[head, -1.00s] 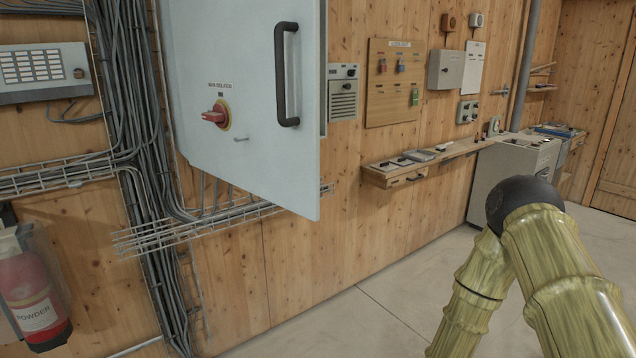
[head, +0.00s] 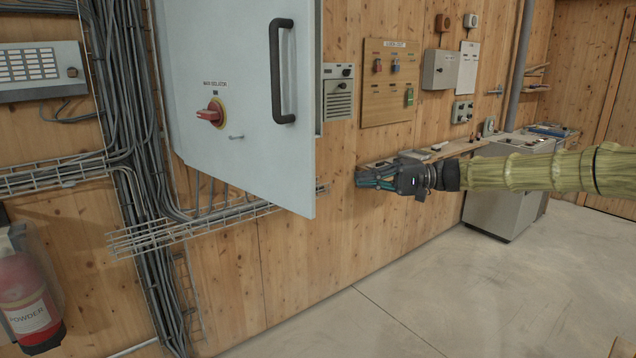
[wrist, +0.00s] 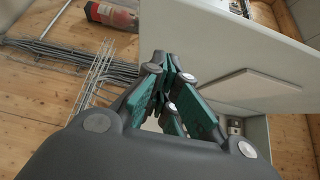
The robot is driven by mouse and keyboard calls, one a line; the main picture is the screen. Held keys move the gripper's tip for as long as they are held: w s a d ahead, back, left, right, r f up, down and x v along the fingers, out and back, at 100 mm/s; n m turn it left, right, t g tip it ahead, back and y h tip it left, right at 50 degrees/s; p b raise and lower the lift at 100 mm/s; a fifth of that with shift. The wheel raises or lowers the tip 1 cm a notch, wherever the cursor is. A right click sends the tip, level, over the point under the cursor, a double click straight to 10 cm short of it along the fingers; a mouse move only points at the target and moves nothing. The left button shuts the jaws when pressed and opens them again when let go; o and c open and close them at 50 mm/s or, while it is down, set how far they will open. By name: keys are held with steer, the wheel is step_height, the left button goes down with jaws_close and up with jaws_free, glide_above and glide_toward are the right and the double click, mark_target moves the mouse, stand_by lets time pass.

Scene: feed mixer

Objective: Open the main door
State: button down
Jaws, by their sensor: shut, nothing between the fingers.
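The main door (head: 245,90) is a light grey cabinet door at the upper left centre of the head view. It stands swung out from the wall, with its free edge on the right. A dark vertical handle (head: 283,70) and a red rotary switch (head: 211,113) are on its front. My gripper (head: 361,181) is shut and empty, right of the door's lower free corner and apart from the handle. In the wrist view its fingers (wrist: 166,62) are together, with a pale panel (wrist: 210,45), seemingly the door's inner face, beyond them. The door's top is out of view.
A wire cable tray (head: 200,222) runs below the door. A fire extinguisher (head: 28,300) hangs at lower left. A wall shelf (head: 375,166) and a grey cabinet (head: 505,190) stand to the right. The floor (head: 400,290) in front is clear.

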steer(key=s+a+r+p, duration=0.1)
steer(key=s+a+p, duration=0.2)
steer(key=a, duration=0.9)
steer(key=p, duration=0.3)
steer(key=shift+s+r, duration=0.15)
steer(key=shift+r, duration=0.25)
